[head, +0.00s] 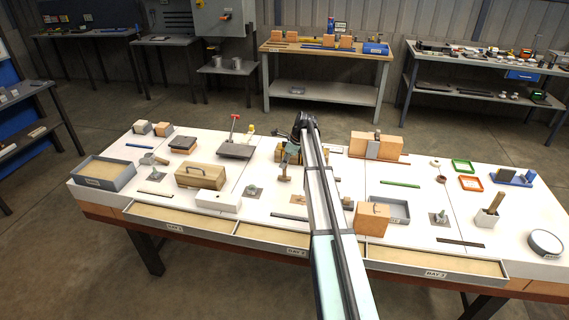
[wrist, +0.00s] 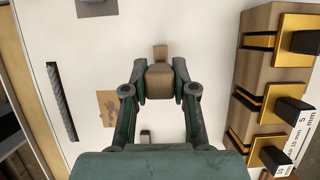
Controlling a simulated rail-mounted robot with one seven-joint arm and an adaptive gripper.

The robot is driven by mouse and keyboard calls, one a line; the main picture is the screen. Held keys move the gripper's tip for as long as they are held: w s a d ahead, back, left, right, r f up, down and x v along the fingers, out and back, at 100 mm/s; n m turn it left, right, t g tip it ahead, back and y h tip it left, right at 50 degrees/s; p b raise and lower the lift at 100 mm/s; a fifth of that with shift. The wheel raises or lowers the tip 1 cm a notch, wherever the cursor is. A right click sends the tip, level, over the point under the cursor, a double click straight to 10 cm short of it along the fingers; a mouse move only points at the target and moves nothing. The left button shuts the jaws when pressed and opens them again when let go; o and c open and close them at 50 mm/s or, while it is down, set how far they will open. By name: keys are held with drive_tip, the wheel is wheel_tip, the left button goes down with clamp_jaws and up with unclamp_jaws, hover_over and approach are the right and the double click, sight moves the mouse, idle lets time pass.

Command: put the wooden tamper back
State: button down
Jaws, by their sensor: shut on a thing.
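The wooden tamper is a brown piece with a block-like body and a narrower end, seen from above in the wrist view (wrist: 160,78). My gripper (wrist: 160,85) is shut on it, with one finger on each side of the body. In the head view the tamper (head: 285,168) hangs below my gripper (head: 290,155), over the middle of the white bench top. Whether its lower end touches the bench cannot be told. A brown patch with a dark silhouette (wrist: 108,106) lies flat on the white surface, left of the tamper in the wrist view.
A wooden rack with yellow-edged slots and black blocks (wrist: 270,90) stands close on the right in the wrist view. A dark strip (wrist: 62,100) lies at the left. In the head view a wooden box (head: 200,176) and an orange-brown block (head: 372,219) stand on either side.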

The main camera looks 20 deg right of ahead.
drive_tip(key=shift+f, duration=0.6)
drive_tip(key=c, duration=0.9)
unclamp_jaws()
drive_tip(key=shift+f, duration=0.1)
drive_tip(key=b+v, duration=0.2)
drive_tip(key=v, duration=1)
drive_tip(key=shift+a+r, duration=0.1)
drive_tip(key=shift+r, duration=0.1)
